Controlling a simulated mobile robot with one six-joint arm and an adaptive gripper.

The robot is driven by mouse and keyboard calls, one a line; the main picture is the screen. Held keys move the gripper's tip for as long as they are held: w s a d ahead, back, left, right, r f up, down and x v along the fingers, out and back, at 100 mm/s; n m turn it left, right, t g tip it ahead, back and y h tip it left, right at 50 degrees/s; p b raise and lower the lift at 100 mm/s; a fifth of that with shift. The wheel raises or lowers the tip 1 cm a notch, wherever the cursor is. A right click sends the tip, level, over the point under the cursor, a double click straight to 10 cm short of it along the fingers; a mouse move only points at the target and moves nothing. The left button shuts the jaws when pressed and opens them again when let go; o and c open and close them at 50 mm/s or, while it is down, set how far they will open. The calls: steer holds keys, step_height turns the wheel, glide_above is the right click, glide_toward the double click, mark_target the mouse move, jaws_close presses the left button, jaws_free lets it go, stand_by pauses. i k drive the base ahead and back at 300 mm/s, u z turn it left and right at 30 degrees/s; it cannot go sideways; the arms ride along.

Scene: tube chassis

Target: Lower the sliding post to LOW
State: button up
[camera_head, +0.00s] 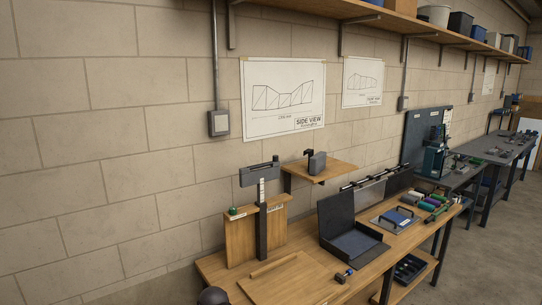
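The sliding post (263,232) is a dark upright bar in front of a wooden panel (240,241) on the bench. A grey horizontal head (259,175) tops it, well above the panel's upper edge. A pale strip with marks (262,191) shows just under the head. A green knob (233,211) sits at the panel's upper left, and a small label is at its upper right; its text is too small to read. My gripper is not seen in this view.
The wooden bench (318,257) carries a flat board (289,279), an open dark case (350,235), a small dark tool (344,275) and coloured cylinders at the right. A small wall shelf (320,170) holds a dark block right of the post. A dark rounded shape (213,296) shows at the bottom edge.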

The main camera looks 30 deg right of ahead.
mark_target(246, 178)
steer(key=z, duration=0.15)
steer(key=i, duration=0.85)
steer(key=z, duration=0.3)
